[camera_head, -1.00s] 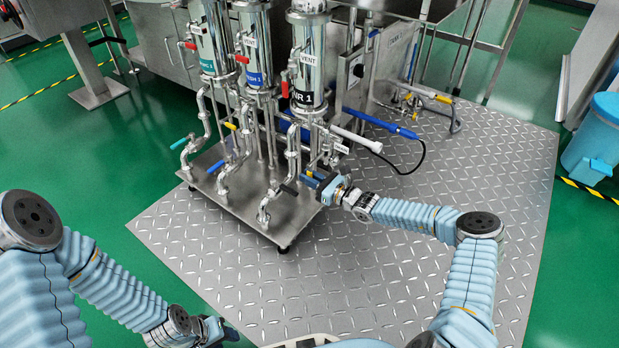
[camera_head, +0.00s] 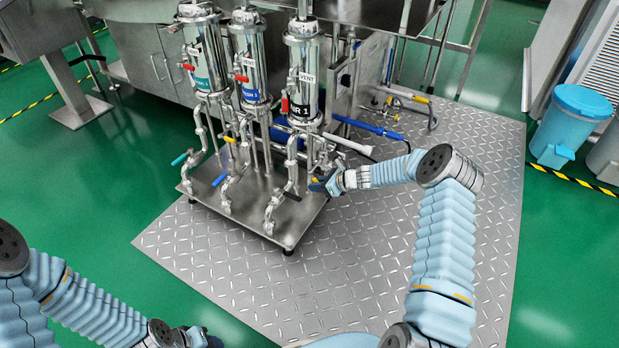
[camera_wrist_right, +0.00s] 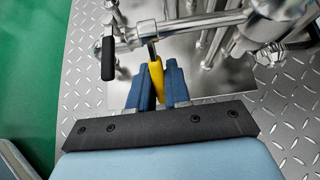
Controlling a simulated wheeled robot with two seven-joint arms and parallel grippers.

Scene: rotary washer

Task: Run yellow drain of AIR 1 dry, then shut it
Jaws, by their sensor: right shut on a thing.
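The AIR 1 housing (camera_head: 304,75) is the right-hand steel cylinder of three in the head view, its label partly cut off. My right gripper (camera_head: 320,186) is low beside its pipework, to the right of a black lever (camera_head: 291,196). In the right wrist view the yellow drain handle (camera_wrist_right: 157,80) stands between the blue fingers of my right gripper (camera_wrist_right: 158,88), which are shut on it. The valve body is partly hidden. The black lever also shows in the right wrist view (camera_wrist_right: 108,58), left of the fingers. My left gripper (camera_head: 208,339) is at the bottom edge; its jaws are unclear.
The cylinders stand on a steel base plate (camera_head: 235,212) over chequered floor plate (camera_head: 400,235). Teal (camera_head: 179,159) and blue (camera_head: 219,180) levers and another yellow handle (camera_head: 229,139) are left of AIR 1. A blue bin (camera_head: 570,120) stands far right. The front floor plate is clear.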

